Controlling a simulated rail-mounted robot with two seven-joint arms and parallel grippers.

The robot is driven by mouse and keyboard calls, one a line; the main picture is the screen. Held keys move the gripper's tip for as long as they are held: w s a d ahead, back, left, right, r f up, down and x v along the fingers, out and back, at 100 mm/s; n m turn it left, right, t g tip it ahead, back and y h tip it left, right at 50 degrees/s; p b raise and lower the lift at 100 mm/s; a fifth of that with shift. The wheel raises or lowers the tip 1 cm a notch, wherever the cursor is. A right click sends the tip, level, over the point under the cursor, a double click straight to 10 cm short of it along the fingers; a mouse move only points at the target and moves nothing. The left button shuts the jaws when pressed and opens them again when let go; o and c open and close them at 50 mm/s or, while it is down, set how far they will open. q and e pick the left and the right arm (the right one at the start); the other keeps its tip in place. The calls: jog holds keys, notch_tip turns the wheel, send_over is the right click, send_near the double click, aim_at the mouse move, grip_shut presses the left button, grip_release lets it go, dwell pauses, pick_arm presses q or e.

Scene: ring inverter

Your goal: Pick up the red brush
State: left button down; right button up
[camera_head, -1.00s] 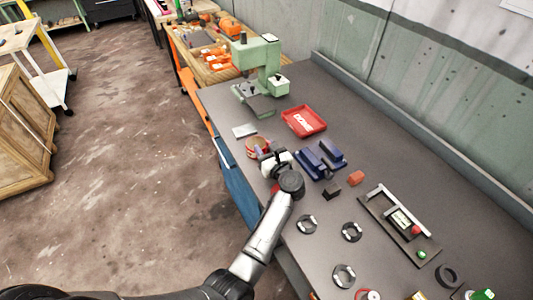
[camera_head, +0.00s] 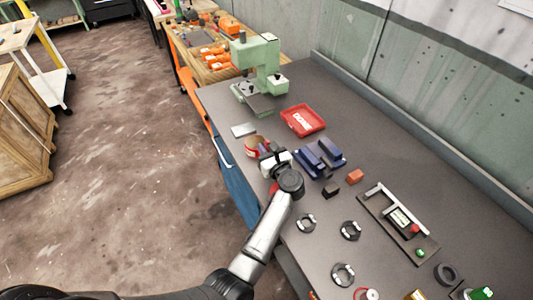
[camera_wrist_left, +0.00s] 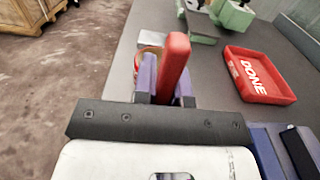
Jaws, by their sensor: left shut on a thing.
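The red brush shows in the left wrist view as a red rounded handle (camera_wrist_left: 174,66) standing up between the fingers of my left gripper (camera_wrist_left: 166,92). The gripper is shut on it. Its lower end is hidden by the gripper. In the head view my left gripper (camera_head: 272,158) is over the near edge of the grey bench, beside a round tan and red container (camera_head: 251,145). The container shows partly behind the fingers in the left wrist view (camera_wrist_left: 150,50). My right gripper is in neither view.
A red DONE tray (camera_head: 303,120) lies beyond the gripper, with a green press (camera_head: 258,65) behind it. Blue blocks (camera_head: 320,160) stand close to the gripper's right. Black rings (camera_head: 350,230) and a dark fixture (camera_head: 400,222) lie nearer. Bench between tray and wall is clear.

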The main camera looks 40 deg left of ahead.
pick_arm(q)
notch_tip(320, 180, up, 10)
jog(key=p, duration=0.1)
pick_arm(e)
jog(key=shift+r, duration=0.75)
pick_arm(q)
jog(key=shift+a+p, duration=0.1)
jog(key=shift+p, duration=0.25)
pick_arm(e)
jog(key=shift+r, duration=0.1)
